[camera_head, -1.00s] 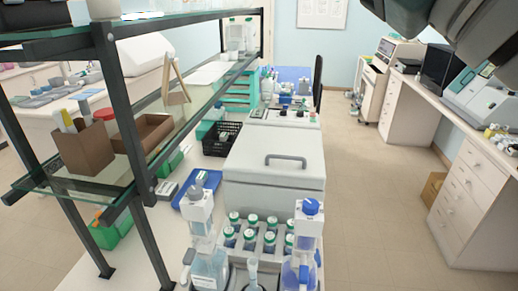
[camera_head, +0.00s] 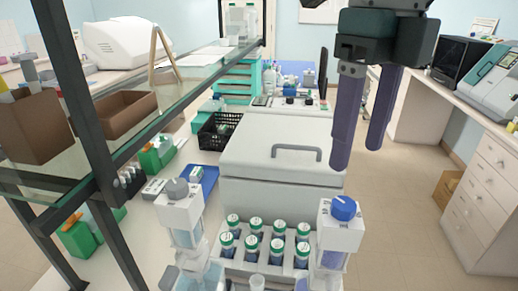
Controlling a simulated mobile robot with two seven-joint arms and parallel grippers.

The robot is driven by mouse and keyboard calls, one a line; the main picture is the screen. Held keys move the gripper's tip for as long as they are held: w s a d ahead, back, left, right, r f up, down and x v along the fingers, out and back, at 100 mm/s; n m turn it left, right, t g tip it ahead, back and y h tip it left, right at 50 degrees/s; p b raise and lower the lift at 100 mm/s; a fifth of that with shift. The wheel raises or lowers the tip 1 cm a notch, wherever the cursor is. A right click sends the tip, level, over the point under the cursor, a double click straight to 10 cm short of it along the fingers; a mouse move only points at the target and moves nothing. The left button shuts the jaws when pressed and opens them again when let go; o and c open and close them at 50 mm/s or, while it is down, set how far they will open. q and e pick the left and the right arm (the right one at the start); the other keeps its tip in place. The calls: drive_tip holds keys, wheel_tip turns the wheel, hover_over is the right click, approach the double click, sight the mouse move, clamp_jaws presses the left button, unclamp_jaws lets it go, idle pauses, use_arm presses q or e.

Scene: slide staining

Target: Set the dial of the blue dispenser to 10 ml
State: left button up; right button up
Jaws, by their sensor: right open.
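The blue dispenser (camera_head: 340,228) stands at the lower right of the rack, with a white head and a round blue dial (camera_head: 344,207) on top. The dial's markings are too small to read. My right gripper (camera_head: 357,160) hangs from the upper right with its two dark fingers pointing down. It is open and empty, and in the picture its fingertips are above the blue dial, apart from it. A similar dispenser with a grey dial (camera_head: 178,189) stands at the left. My left gripper is not in view.
Several green-capped bottles (camera_head: 254,225) stand in a rack between the dispensers. A white box with a grey handle (camera_head: 297,152) is behind them. A glass shelf on a dark frame (camera_head: 75,90) stands at the left. Open floor (camera_head: 410,200) lies to the right.

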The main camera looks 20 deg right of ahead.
sight(345, 204)
wheel_tip(345, 204, down, 7)
drive_tip(key=p, duration=0.2)
drive_tip(key=shift+s+p, duration=0.1)
drive_tip(key=shift+p, duration=0.2)
drive_tip(key=shift+f, duration=0.55)
drive_tip(key=shift+c, duration=0.4)
drive_tip(key=c, duration=0.3)
clamp_jaws()
